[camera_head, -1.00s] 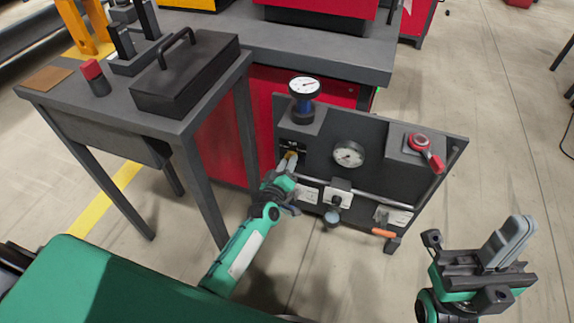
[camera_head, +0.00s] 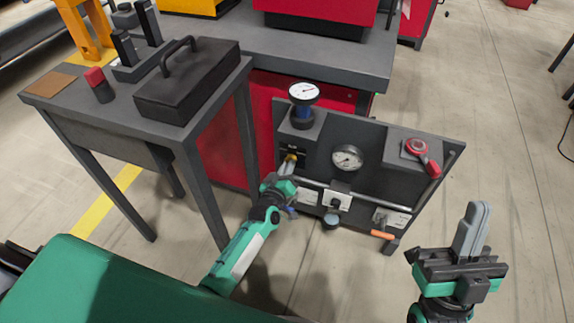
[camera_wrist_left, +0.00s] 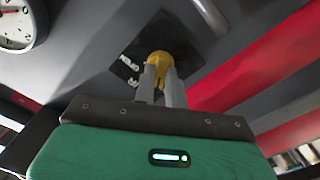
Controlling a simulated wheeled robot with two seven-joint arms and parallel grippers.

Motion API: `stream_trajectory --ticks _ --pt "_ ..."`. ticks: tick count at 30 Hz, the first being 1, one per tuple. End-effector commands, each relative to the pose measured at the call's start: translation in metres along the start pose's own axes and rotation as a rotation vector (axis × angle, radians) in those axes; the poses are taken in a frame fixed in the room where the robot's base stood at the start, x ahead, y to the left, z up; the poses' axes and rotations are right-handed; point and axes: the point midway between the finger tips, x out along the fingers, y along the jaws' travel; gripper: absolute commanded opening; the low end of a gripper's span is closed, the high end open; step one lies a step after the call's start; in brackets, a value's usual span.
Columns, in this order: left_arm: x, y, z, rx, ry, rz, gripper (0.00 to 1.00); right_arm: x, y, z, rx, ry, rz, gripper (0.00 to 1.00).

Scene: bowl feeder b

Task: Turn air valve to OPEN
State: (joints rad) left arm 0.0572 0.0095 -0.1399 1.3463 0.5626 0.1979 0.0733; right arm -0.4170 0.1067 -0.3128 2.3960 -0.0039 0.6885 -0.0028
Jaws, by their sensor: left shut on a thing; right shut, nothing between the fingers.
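The air valve shows as a small yellow knob (camera_head: 291,157) on the upper left of a dark grey panel (camera_head: 375,137). The left wrist view shows the yellow knob (camera_wrist_left: 159,58) close up, on a black plate (camera_wrist_left: 128,70) with white lettering, part of which seems to read OPEN. My left gripper (camera_head: 288,168) is shut on the knob; its two grey fingers (camera_wrist_left: 160,85) hide part of it. The knob's exact turn angle is hard to tell. My right gripper (camera_head: 476,225) is shut and empty, apart from the panel at the lower right.
The panel carries a gauge on top (camera_head: 304,93), a second gauge (camera_head: 347,158), a red-handled lever (camera_head: 420,150), a horizontal pipe and an orange handle (camera_head: 382,235). A grey table with a black lidded box (camera_head: 187,82) stands at left. Open floor lies right.

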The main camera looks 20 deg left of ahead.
Motion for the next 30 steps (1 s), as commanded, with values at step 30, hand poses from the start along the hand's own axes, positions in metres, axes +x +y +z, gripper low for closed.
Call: stream_trajectory --ticks 30 --pt "0.000 0.003 0.000 0.873 -0.003 0.000 0.00 -0.192 -0.061 0.124 0.204 -1.396 0.011 0.00"
